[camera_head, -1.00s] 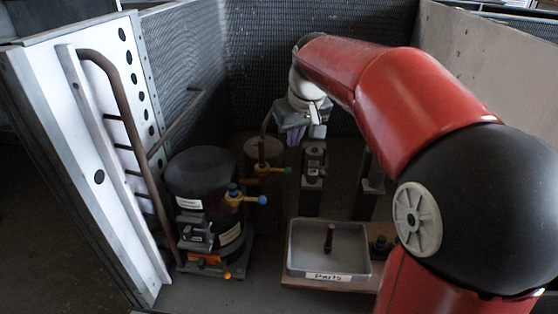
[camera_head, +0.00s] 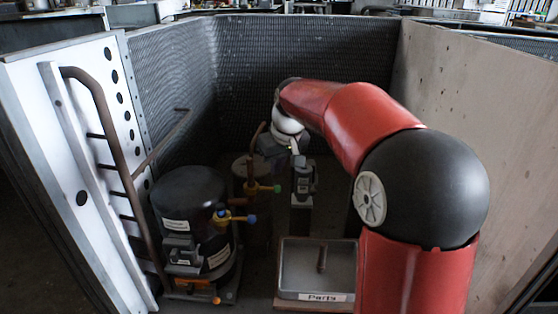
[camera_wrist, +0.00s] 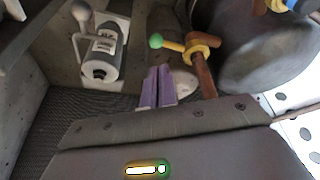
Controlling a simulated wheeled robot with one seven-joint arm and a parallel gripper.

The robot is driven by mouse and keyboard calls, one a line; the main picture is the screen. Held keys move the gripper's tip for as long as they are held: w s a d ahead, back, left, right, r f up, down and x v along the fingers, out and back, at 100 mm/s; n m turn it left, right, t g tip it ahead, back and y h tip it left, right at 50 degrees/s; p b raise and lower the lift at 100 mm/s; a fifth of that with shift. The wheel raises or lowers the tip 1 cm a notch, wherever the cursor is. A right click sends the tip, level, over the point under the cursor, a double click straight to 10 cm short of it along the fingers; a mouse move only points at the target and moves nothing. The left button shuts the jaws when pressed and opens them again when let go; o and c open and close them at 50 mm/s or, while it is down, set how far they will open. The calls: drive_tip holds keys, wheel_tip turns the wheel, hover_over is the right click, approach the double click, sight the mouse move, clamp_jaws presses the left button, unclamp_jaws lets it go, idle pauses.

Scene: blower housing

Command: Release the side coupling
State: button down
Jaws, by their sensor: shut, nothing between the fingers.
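My gripper (camera_head: 297,160) hangs at the back middle of the housing, partly hidden by my arm. In the wrist view its purple fingers (camera_wrist: 157,88) are together and empty. A brass valve with a green-tipped handle (camera_wrist: 182,44) on a copper pipe (camera_wrist: 202,74) lies just beyond the fingertips, slightly right; contact is unclear. The green-handled valve (camera_head: 264,188) also shows in the head view. A grey cylindrical fitting with a ball-ended lever (camera_wrist: 104,54) is left of the fingers; a similar post-mounted fitting (camera_head: 304,184) stands below my gripper. I cannot tell which part is the side coupling.
A black tank (camera_head: 187,200) with a blue-handled valve (camera_head: 236,218) stands at left. A grey tray labelled Parts (camera_head: 300,265) holds a short brown piece (camera_head: 321,258). A white perforated panel (camera_head: 75,130) with a brown pipe bounds the left; mesh walls (camera_head: 310,50) close the back.

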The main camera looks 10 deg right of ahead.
drive_tip(key=x, duration=0.5)
drive_tip(key=shift+b, duration=0.3)
drive_tip(key=shift+s+a+m+h, duration=0.1)
drive_tip(key=shift+s+m+h, duration=0.3)
drive_tip(key=shift+m, duration=0.4)
drive_tip(key=s+a+m+g+h, duration=0.2)
drive_tip(key=s+a+m+h, duration=0.2)
drive_tip(key=m, duration=1.1)
drive_tip(key=shift+s+a, duration=0.4)
drive_tip(key=shift+a, duration=0.9)
